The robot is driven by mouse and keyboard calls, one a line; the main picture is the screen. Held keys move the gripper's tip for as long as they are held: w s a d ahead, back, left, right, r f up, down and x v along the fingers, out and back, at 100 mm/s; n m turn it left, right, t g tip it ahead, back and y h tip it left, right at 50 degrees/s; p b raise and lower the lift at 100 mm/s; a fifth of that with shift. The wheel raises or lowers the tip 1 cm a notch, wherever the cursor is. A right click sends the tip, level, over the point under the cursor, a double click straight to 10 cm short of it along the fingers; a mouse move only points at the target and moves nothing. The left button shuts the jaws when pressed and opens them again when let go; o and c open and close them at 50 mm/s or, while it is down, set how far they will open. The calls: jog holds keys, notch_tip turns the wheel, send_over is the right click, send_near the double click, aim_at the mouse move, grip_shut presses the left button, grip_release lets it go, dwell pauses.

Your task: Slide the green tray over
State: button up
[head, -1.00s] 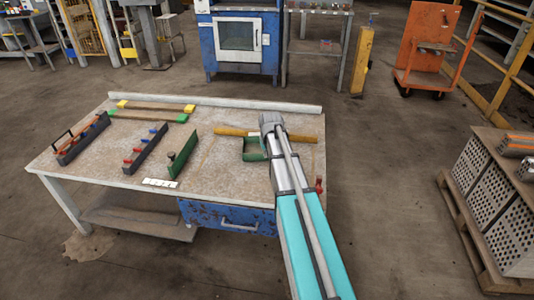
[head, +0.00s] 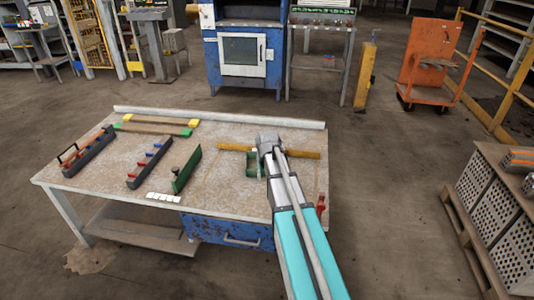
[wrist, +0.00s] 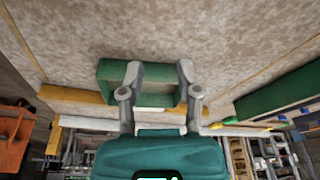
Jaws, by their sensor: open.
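The green tray (head: 252,167) lies on the right part of the worktable, partly hidden by my arm in the head view. In the wrist view the green tray (wrist: 113,70) is a shallow open frame with raised walls, in front of a yellow bar. My gripper (wrist: 160,66) is open. One finger overlaps the tray in the picture and the other is just past its right end. I cannot tell whether either finger touches it. In the head view the fingers are mostly hidden by my arm.
The worktable (head: 95,180) also bears a yellow bar (head: 304,154) behind the tray, a green upright plate with a dark knob (head: 187,171), two dark racks at left and white labels (head: 163,197). A red item (head: 320,204) is at the right front edge.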

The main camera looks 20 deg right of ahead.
jog(key=s+a+n+g, duration=0.2)
jog(key=s+a, duration=1.5)
jog(key=s, duration=0.2)
jog(key=shift+s+f+g, duration=0.25)
jog(key=shift+s+g, duration=0.1)
jog(key=shift+g, duration=0.05)
jog(key=shift+d, duration=0.1)
